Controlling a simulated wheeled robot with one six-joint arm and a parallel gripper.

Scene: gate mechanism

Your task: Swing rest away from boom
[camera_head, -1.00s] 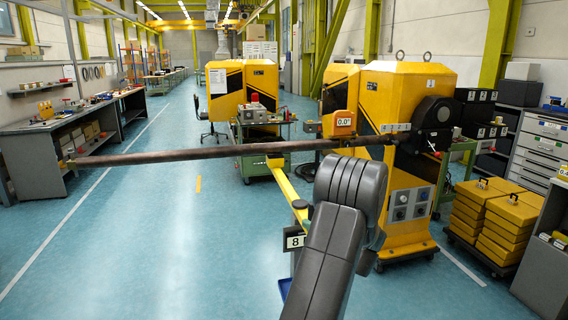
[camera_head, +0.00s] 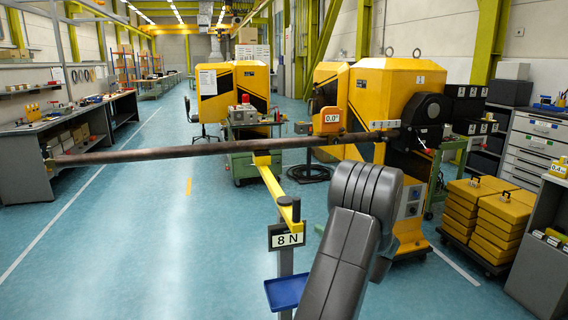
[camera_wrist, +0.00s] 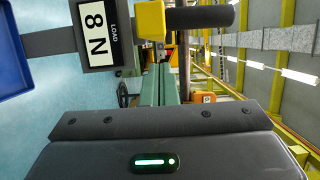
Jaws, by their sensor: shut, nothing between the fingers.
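The boom (camera_head: 200,150) is a long dark brown pole running level from the yellow machine's black hub leftward. The rest is a yellow bar (camera_head: 273,184) on a grey post (camera_head: 286,262), its far end under the boom and seemingly touching it. A black upright handle (camera_head: 296,209) stands on the bar's near end; it also shows in the wrist view (camera_wrist: 203,17), above an "8 N" load sign (camera_wrist: 98,33). My gripper (camera_wrist: 160,125) shows as a dark body low in the wrist view, shut and empty, apart from the handle. In the head view my arm hides it.
A blue tray (camera_head: 286,291) sits low on the rest's post. Yellow cases (camera_head: 492,215) stand at the right, a workbench (camera_head: 75,135) at the left. The floor left of the post is open.

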